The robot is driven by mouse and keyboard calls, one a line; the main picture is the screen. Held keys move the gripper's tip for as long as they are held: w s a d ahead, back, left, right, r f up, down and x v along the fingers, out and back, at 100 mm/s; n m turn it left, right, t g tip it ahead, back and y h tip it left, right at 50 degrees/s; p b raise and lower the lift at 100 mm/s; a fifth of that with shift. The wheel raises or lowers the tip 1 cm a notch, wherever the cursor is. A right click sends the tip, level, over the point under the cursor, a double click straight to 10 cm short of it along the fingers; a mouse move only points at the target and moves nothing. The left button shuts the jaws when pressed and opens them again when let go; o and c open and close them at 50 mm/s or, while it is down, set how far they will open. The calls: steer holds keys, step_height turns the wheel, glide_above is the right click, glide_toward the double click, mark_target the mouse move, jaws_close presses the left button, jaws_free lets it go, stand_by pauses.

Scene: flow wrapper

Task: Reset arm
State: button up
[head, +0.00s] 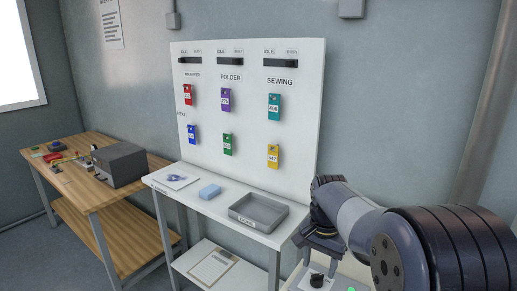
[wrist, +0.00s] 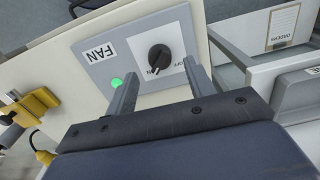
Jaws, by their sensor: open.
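My arm (head: 365,220) reaches in from the right in the head view, with my gripper (head: 318,262) pointing down over a pale panel at the bottom edge. In the wrist view my gripper (wrist: 160,72) is open, its two grey fingers apart with nothing held between them. A black rotary knob (wrist: 159,58) on a grey plate labelled FAN (wrist: 120,55) shows just beyond and between the fingertips. I cannot tell whether they touch it. A green light (wrist: 116,82) is lit left of the knob. The knob also shows in the head view (head: 317,280).
A wooden table (head: 85,185) with a grey box (head: 120,163) stands further left.

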mark_target(318, 275)
step_height(318, 275, down, 4)
steer(key=shift+f, duration=0.1)
stand_by(0.6)
